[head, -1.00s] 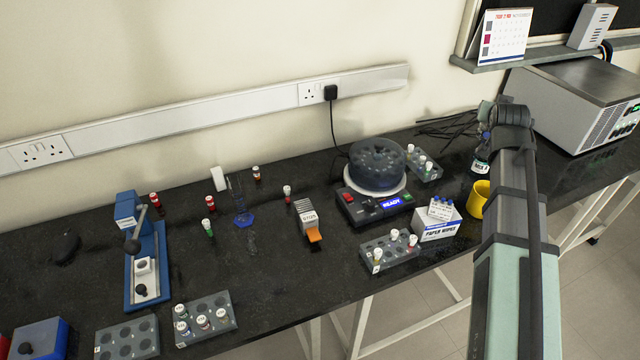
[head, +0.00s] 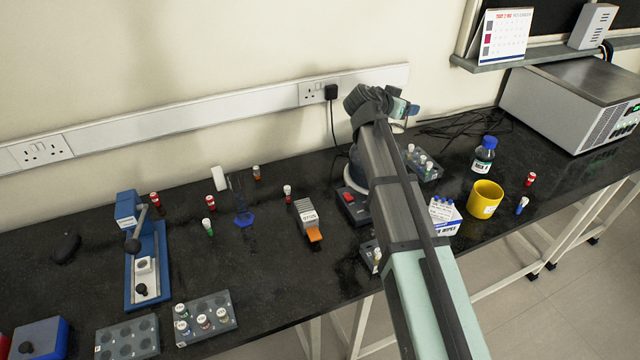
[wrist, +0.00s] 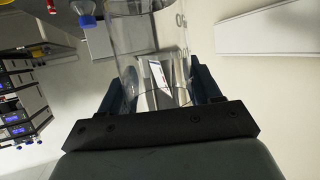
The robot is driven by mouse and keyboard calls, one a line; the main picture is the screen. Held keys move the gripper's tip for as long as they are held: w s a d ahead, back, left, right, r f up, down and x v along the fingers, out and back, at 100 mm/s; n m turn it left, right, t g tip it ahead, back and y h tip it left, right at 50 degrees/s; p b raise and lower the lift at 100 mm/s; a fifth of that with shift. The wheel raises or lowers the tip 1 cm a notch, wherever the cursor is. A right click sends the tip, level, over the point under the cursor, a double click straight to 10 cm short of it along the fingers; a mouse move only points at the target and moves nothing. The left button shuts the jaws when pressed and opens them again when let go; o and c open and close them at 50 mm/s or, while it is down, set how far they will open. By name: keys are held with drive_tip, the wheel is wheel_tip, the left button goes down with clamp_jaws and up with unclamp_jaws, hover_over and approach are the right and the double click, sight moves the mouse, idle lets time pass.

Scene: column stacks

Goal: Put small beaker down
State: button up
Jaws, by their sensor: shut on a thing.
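The small beaker (wrist: 150,40) is clear glass and fills the upper middle of the wrist view, with a white label and dark markings on it. My gripper (wrist: 160,85) is shut on it, with a dark finger on each side. In the head view my gripper (head: 405,108) is raised above the back of the bench (head: 265,265), near the wall. The beaker is hard to make out there, as it is clear and partly hidden by my wrist.
A blue-capped bottle (head: 484,156) and a yellow container (head: 485,199) stand right of my arm. A vial rack (head: 424,164) is below my gripper. Dark cables (head: 455,127) lie behind. Bench between rack and bottle looks clear.

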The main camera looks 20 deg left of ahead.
drive_tip(key=s+a+r+m+g+h, duration=0.2)
drive_tip(key=s+a, duration=0.3)
drive_tip(key=a, duration=0.5)
drive_tip(key=s+a+r+m+g+h, duration=0.1)
drive_tip(key=s+a+r+m+h, duration=0.15)
drive_tip(key=s+a, duration=0.45)
drive_tip(key=shift+w+a+f, duration=0.3)
drive_tip(key=shift+w+f, duration=0.05)
drive_tip(key=shift+f, duration=3.7)
drive_tip(key=shift+w+a+f, duration=0.25)
drive_tip(key=shift+w+f, duration=0.15)
drive_tip(key=shift+f, duration=3.6)
drive_tip(key=shift+w+a+f, duration=0.3)
drive_tip(key=shift+w+f, duration=0.05)
drive_tip(key=shift+f, duration=3.7)
drive_tip(key=shift+f, duration=0.15)
drive_tip(key=o, duration=1.1)
drive_tip(key=shift+c, duration=0.2)
